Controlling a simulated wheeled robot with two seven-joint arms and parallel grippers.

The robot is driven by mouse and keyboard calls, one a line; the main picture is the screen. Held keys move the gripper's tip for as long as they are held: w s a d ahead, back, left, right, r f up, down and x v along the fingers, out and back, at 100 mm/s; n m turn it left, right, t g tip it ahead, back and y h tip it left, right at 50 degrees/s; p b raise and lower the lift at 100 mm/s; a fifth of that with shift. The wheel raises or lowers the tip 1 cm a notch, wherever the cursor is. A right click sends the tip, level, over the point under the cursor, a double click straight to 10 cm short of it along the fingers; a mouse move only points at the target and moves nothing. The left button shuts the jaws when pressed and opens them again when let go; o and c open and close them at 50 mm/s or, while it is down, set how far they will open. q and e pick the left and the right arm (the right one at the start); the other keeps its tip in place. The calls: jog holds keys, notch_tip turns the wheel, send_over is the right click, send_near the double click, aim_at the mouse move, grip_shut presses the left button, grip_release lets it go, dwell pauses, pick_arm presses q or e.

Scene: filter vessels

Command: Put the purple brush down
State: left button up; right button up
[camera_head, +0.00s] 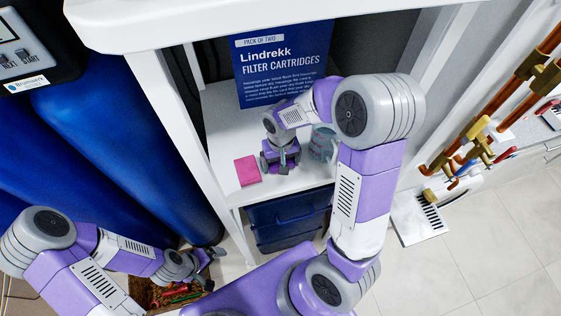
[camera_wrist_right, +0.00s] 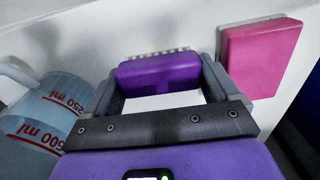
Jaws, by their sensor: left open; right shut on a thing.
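The purple brush (camera_wrist_right: 158,72) is between the two fingers of my right gripper (camera_wrist_right: 162,82) in the right wrist view, with a row of pale bristles along its far edge. My right gripper is shut on it. In the head view my right gripper (camera_head: 282,167) is low over the white shelf (camera_head: 222,128); I cannot make out the brush clearly there. I cannot tell whether the brush touches the shelf. My left gripper (camera_head: 214,258) is open at the lower left, over a brown mat or box (camera_head: 150,293) with small coloured items.
A pink sponge (camera_head: 247,170) lies left of my right gripper on the shelf. A measuring jug (camera_head: 322,143) stands to its right. A blue filter cartridge box (camera_head: 283,62) stands behind. Dark blue drawers (camera_head: 290,218) are below. Blue vessels (camera_head: 120,130) stand at left.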

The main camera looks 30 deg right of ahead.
jog(key=shift+f, duration=0.2)
jog(key=o, duration=0.9)
jog(key=shift+c, duration=0.2)
jog(key=shift+r, duration=0.3)
notch_tip(320, 180, up, 12)
jog(key=p, duration=0.1)
jog(key=shift+f, duration=0.15)
